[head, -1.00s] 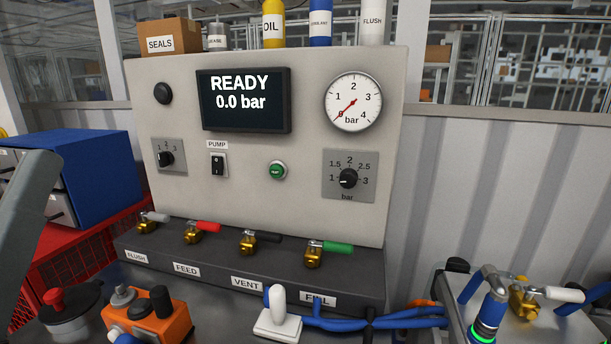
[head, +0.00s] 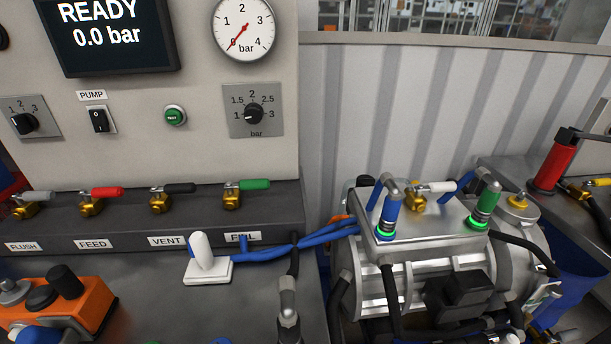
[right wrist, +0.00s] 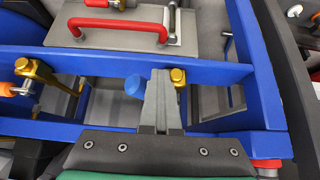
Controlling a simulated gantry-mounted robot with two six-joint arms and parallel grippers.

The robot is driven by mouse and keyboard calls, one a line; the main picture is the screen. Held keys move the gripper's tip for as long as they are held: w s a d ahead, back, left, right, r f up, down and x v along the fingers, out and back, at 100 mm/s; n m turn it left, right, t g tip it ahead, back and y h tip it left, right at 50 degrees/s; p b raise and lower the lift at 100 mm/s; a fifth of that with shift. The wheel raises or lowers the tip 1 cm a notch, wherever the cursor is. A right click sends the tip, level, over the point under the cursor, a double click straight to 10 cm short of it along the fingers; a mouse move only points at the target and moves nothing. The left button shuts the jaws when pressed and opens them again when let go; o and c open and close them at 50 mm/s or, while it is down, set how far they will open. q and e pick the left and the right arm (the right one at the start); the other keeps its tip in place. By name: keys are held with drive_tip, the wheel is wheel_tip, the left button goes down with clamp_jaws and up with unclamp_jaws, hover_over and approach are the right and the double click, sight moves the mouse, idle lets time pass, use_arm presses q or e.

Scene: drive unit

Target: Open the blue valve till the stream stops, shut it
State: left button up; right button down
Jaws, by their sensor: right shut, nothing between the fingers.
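My right gripper (right wrist: 161,80) is shut and empty in the right wrist view, in front of a blue frame. A blue rounded handle end or knob (right wrist: 135,86) is just left of its fingertips; I cannot tell if they touch. A brass fitting (right wrist: 178,76) is just right of the fingertips, partly hidden; whether the blue piece belongs to it is unclear. No stream of liquid shows. The drive unit (head: 433,292) stands right of the test panel in the head view, with a white-handled brass valve (head: 425,194) on top. My left gripper is out of view.
The panel screen (head: 105,32) reads READY, 0.0 bar. Blue hoses (head: 300,240) run to the unit.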

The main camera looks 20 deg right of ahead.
drive_tip(key=shift+d, duration=0.3)
drive_tip(key=shift+w+d+b, duration=0.3)
drive_tip(key=shift+d, duration=0.55)
drive_tip(key=shift+w+d+b, duration=0.3)
drive_tip(key=shift+w+d, duration=0.15)
drive_tip(key=shift+d, duration=0.25)
